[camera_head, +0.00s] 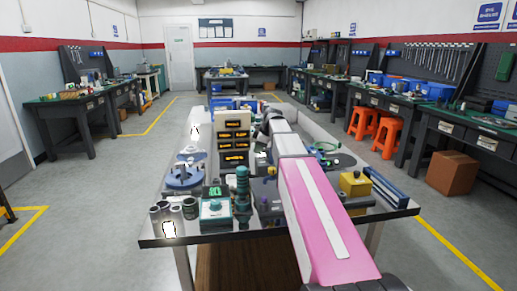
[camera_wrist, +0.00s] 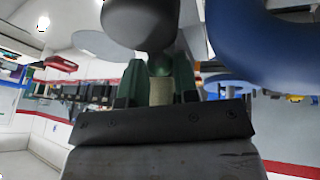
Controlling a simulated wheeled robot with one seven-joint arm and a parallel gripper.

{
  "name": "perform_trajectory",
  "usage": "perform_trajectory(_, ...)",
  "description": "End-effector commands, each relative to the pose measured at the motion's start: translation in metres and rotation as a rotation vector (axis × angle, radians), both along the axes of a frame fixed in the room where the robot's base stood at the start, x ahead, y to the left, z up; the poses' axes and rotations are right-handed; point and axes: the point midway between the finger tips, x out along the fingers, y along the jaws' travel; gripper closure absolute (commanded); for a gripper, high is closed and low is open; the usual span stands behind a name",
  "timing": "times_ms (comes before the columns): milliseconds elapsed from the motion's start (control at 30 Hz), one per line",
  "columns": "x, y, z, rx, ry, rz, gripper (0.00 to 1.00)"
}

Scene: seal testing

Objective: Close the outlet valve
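In the head view, a table (camera_head: 378,211) carries the test equipment. I cannot tell which part on it is the outlet valve. A green valve-like fitting (camera_head: 242,190) stands upright near the front edge, and a green ring-shaped part (camera_head: 325,148) lies farther back on the right. My arm reaches over the table, and my gripper is hidden there. In the wrist view my gripper's two dark green fingers (camera_wrist: 158,85) stand apart, with a pale piece between them. A dark rounded part (camera_wrist: 140,22) and a greenish knob cover the fingertip area. Contact is unclear.
A unit with small black drawers or displays (camera_head: 234,143) stands mid-table. Grey cylinders (camera_head: 176,220) stand at the front left, and a yellow block (camera_head: 354,184) at the right. Orange stools (camera_head: 387,133) and a cardboard box (camera_head: 452,173) stand by the right benches.

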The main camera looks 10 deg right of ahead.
Motion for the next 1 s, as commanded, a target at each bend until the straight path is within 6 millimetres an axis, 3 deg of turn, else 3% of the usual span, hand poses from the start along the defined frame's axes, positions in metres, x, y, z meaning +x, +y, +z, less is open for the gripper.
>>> perform_trajectory(267, -0.0064, 0.0001, 0.0, -0.001, 0.001, 0.123, 1.0)
perform_trajectory(567, -0.007, 0.0003, 0.0001, 0.0, 0.001, 0.134, 1.0)
perform_trajectory(600, -0.0071, 0.0003, 0.0001, 0.0, 0.001, 0.134, 0.62)
perform_trajectory(1000, -0.008, -0.0014, 0.0048, 0.0, -0.001, 0.133, 0.6)
